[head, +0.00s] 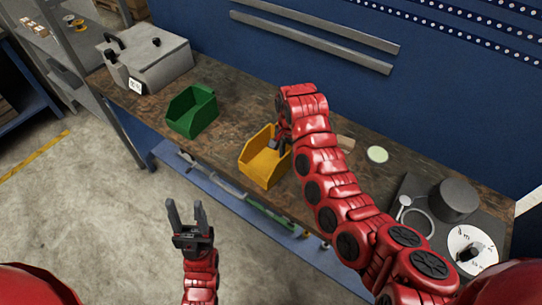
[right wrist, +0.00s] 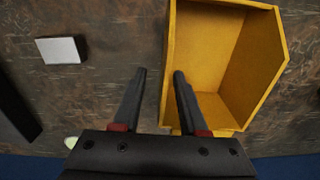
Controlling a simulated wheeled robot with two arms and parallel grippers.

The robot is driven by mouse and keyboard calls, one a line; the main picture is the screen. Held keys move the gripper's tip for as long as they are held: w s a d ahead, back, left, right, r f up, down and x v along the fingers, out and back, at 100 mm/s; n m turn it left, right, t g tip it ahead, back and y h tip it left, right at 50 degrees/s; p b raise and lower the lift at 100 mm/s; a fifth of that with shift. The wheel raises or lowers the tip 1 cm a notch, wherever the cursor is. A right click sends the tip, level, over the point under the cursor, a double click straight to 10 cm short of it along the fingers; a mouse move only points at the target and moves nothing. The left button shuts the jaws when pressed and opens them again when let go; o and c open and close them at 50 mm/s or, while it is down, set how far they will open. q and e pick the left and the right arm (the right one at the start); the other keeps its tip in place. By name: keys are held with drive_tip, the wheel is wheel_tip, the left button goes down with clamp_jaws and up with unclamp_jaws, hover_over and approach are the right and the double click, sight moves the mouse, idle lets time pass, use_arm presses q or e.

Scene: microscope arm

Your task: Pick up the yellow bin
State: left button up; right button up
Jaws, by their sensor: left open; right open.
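The yellow bin (head: 258,168) stands upright on the brown workbench, open at the top. In the right wrist view the yellow bin (right wrist: 205,45) fills the upper right. My right gripper (head: 281,142) is open at the bin's right side. In the right wrist view my right gripper (right wrist: 159,74) has one finger over the bin's inside and the other outside, with the side wall between them in the picture. I cannot tell whether they touch it. My left gripper (head: 185,207) is open and empty, over the floor in front of the bench.
A green bin (head: 192,112) stands left of the yellow bin, with a grey metal box (head: 148,62) beyond. A pale round item (head: 377,154) and a stove-like unit with a dark pot (head: 453,200) are to the right. A light block (right wrist: 58,50) lies on the bench.

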sight(285, 172)
drive_tip(key=shift+f, duration=0.15)
drive_tip(key=f+p, duration=0.1)
drive_tip(key=f, duration=0.1)
drive_tip(key=f+p, duration=0.1)
drive_tip(key=shift+w+a+f+p, duration=0.1)
drive_tip(key=shift+a+f+p, duration=0.15)
drive_tip(key=shift+a+p, duration=0.1)
drive_tip(key=shift+f, duration=0.7)
clamp_jaws()
idle(0.6)
